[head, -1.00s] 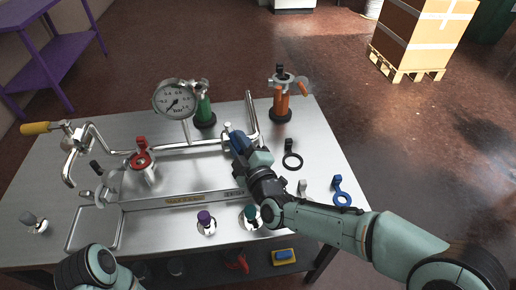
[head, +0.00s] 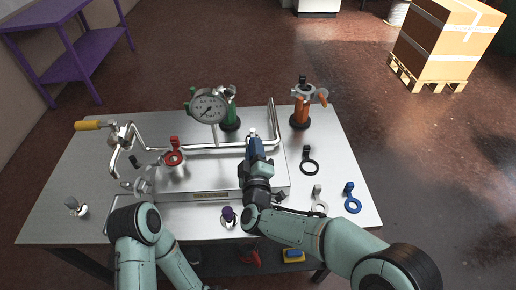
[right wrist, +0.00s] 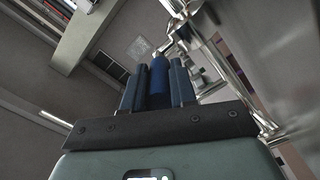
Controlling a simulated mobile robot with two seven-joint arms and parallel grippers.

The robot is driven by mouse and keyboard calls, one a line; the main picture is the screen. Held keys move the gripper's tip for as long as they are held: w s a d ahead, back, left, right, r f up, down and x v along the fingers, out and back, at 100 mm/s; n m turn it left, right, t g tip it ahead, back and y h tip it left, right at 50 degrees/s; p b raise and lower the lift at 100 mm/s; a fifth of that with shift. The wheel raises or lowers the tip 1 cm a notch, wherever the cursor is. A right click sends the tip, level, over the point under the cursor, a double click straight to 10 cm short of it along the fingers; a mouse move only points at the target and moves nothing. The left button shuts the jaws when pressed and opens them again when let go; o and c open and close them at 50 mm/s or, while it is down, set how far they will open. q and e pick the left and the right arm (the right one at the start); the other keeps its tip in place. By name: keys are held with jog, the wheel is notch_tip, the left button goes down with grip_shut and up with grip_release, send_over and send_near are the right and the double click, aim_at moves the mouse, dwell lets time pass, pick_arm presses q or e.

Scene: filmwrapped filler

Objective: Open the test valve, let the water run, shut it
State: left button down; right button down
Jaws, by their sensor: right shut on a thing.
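My right gripper (head: 255,160) is shut on a blue handle (right wrist: 158,80), which stands between its two fingers in the right wrist view. In the head view the handle (head: 255,146) is at the right part of the metal pipe (head: 200,149), mostly covered by the gripper. I cannot tell its angle, and no running water shows. A red-handled valve (head: 174,157) and a grey valve with a black lever (head: 143,182) are to the left. A round dial gauge (head: 209,106) stands above the pipe. My left arm comes in at the bottom; its gripper is out of view.
The steel table (head: 75,185) carries a yellow-handled valve (head: 90,125), a green-bodied fitting (head: 230,118), an orange one (head: 300,112), a purple-capped knob (head: 228,214) and a grey knob (head: 74,205).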

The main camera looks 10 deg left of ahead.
jog(key=c, duration=0.9)
grip_release()
jog(key=shift+s, duration=0.1)
pick_arm(q)
jog(key=shift+s+d+r+g+p, duration=0.15)
jog(key=shift+s+d+r+p, duration=0.1)
jog(key=shift+s+r+p, duration=0.25)
jog(key=shift+s+d+r+g+p, duration=0.2)
jog(key=shift+s+d+r, duration=0.1)
jog(key=shift+s, duration=0.3)
pick_arm(e)
jog(key=v, duration=1.3)
pick_arm(q)
jog(key=shift+s, duration=0.1)
pick_arm(e)
jog(key=shift+s+f, duration=0.1)
